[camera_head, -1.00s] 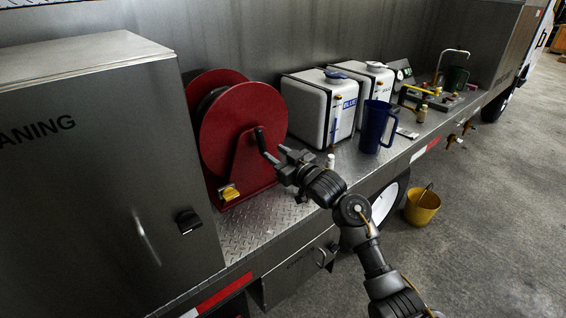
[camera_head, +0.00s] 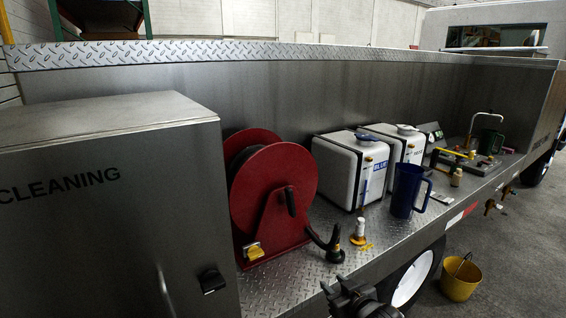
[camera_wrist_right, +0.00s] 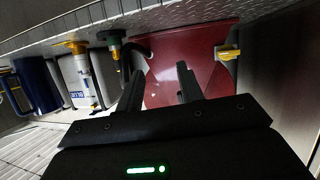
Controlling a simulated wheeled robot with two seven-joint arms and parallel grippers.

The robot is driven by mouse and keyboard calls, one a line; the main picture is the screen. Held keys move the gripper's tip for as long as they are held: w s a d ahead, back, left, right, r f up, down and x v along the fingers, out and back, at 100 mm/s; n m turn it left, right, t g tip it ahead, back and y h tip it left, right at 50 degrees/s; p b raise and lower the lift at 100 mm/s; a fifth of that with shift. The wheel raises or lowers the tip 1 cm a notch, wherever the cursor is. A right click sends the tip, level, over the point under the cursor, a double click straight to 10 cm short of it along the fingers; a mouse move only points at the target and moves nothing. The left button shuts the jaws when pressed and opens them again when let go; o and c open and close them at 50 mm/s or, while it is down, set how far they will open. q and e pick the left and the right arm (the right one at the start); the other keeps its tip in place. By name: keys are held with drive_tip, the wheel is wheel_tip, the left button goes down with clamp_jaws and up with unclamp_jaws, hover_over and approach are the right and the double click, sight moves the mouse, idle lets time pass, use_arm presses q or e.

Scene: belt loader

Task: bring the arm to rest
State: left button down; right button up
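My right gripper (camera_head: 338,290) is at the bottom of the head view, below and in front of the deck edge, with most of its arm out of frame. In the right wrist view its two dark fingers (camera_wrist_right: 160,85) stand apart with nothing held between them. Beyond them is the red hose reel (camera_wrist_right: 160,65), which also shows in the head view (camera_head: 285,185). The gripper is apart from the reel. My left gripper is not in view.
The metal deck (camera_head: 300,275) carries a black hose end (camera_head: 334,245), a white and yellow fitting (camera_head: 360,230), a blue jug (camera_head: 405,190) and white tanks (camera_head: 340,175). A grey cabinet (camera_head: 100,230) stands left. A yellow bucket (camera_head: 460,280) is on the floor.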

drive_tip(key=s+d+f+m+g+h, duration=0.1)
drive_tip(key=s+d+f+g, duration=0.3)
drive_tip(key=s, duration=0.8)
drive_tip(key=s+d+f+m+g+h, duration=0.15)
drive_tip(key=s+f, duration=0.35)
drive_tip(key=s, duration=0.7)
drive_tip(key=s+d+f+g+h, duration=0.2)
drive_tip(key=s+d+f+g, duration=0.25)
drive_tip(key=s, duration=0.75)
wheel_tip(320, 180, down, 27)
drive_tip(key=s+g, duration=0.1)
drive_tip(key=s, duration=0.1)
drive_tip(key=s+d+f+g+b, duration=0.1)
drive_tip(key=s+d+f, duration=0.1)
drive_tip(key=s+f, duration=1.4)
drive_tip(key=shift+f, duration=0.25)
drive_tip(key=shift+d, duration=0.1)
